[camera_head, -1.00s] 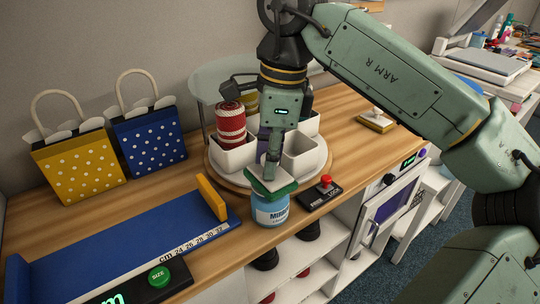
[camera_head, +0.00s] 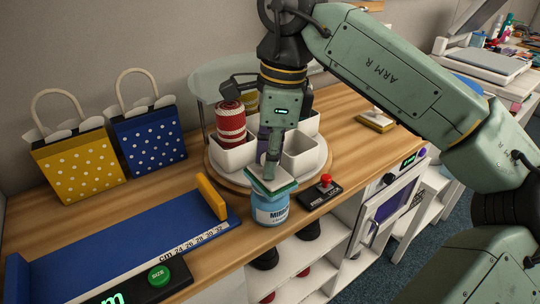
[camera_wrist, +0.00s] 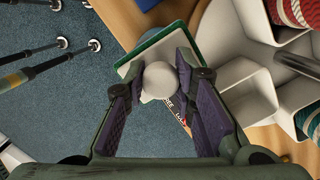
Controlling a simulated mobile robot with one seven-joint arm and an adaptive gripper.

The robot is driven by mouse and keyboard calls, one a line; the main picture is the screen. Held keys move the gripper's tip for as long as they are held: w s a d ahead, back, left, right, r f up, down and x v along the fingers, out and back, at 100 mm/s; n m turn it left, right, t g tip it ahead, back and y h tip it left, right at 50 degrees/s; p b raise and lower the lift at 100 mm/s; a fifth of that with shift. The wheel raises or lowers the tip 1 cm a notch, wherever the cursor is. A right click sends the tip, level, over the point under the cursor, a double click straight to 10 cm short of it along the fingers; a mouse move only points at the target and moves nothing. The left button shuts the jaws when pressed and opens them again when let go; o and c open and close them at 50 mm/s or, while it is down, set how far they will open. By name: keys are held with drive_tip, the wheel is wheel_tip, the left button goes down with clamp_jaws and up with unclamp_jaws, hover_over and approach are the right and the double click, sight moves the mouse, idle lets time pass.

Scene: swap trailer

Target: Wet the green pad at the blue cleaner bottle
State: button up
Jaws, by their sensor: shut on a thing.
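My gripper (camera_head: 271,168) points down and is shut on the pale round knob of the pad block. In the wrist view the knob (camera_wrist: 160,78) sits between the dark finger pads (camera_wrist: 162,92). The block has a white top plate (camera_wrist: 136,68) with the green pad (camera_head: 274,193) under it as a thin green edge. The blue cleaner bottle (camera_head: 270,213) stands upright at the counter's front edge. The pad is directly over its top and looks to touch it; the contact itself is hidden. In the wrist view the block hides most of the bottle.
A turntable with white bins (camera_head: 300,160) stands just behind the bottle. A black box with a red button (camera_head: 326,181) is close at its right. The blue measuring board (camera_head: 120,250) with a yellow stop (camera_head: 212,197) lies at left. Two dotted bags (camera_head: 148,145) stand behind.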

drive_tip(key=shift+r+p, duration=2.8)
drive_tip(key=shift+r, duration=0.75)
drive_tip(key=shift+f, duration=0.1)
